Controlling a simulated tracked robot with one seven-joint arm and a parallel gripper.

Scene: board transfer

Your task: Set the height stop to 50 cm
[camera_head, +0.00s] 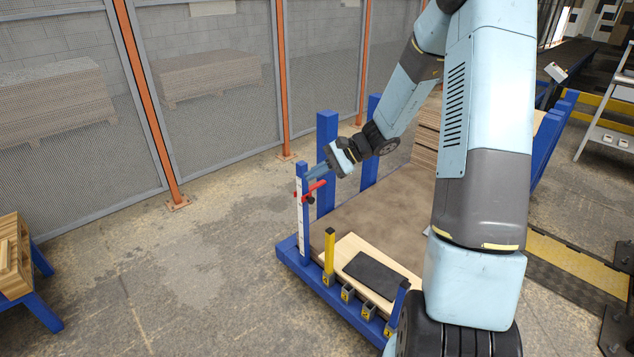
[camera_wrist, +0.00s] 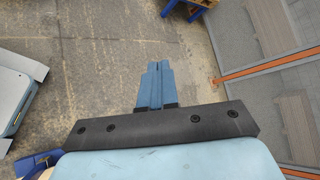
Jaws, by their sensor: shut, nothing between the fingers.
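The height stop (camera_head: 314,191) is a red arm with a dark knob, on a blue post with a white scale (camera_head: 300,218) at the front left corner of the blue frame. The scale's marks are too small to read. My gripper (camera_head: 311,178) is at the post, close to the red stop and slightly above it; I cannot tell whether they touch. In the wrist view my gripper (camera_wrist: 154,66) has its two blue fingers together, with nothing between them. The stop does not show clearly in the wrist view.
The blue frame (camera_head: 296,262) holds a brown surface, a light board (camera_head: 348,247) and a dark pad (camera_head: 383,275). A yellow upright (camera_head: 329,250) stands at its front edge. Mesh fencing (camera_head: 215,90) runs behind. Floor to the left is clear up to a wooden stack (camera_head: 14,255).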

